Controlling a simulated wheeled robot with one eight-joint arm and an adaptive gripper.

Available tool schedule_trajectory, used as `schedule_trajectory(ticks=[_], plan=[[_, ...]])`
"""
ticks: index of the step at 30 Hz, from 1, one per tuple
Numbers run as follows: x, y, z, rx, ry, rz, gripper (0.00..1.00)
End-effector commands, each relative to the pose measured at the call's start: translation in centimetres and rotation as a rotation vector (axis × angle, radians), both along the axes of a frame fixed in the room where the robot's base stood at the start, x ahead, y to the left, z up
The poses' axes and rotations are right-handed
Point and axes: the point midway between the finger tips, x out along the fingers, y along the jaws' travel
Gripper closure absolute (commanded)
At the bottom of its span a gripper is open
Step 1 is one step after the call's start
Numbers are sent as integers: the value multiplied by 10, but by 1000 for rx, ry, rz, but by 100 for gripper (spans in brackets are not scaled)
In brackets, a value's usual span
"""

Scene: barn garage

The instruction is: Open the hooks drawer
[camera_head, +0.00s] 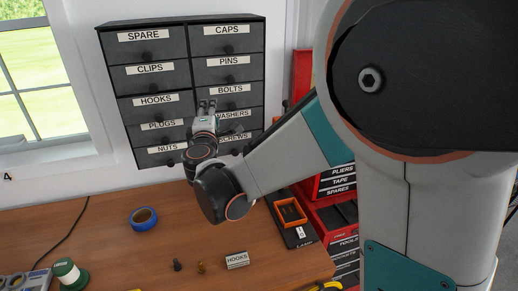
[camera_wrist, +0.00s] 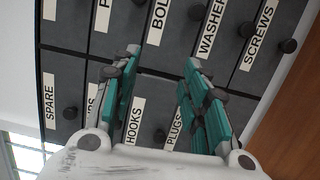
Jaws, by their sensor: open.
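The hooks drawer (camera_head: 137,112) is in the left column of a dark grey wall cabinet, below the clips drawer and above the plugs drawer. My gripper (camera_head: 207,104) is in front of the cabinet, right of the hooks label. In the wrist view my gripper (camera_wrist: 161,58) has its teal-padded fingers spread, with nothing between them. I cannot tell the exact gap to the drawer.
The cabinet (camera_head: 181,22) has two columns of labelled, knobbed drawers. Below it a wooden bench (camera_head: 100,235) holds blue tape (camera_head: 143,218), a small hooks box (camera_head: 237,260) and a green spool (camera_head: 68,273). A red tool chest (camera_head: 335,218) stands right. A window is at left.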

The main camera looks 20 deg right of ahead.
Motion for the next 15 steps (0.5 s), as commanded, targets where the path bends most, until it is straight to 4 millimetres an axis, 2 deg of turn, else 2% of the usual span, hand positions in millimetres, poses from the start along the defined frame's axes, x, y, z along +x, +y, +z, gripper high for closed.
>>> schedule_trajectory(ticks=[3, 8, 15], plan=[[2, -23, 4, 11, 3, -33, 59], [-8, -50, 2, 73, 20, -78, 59], [-35, -82, -11, 213, 58, -143, 59]])
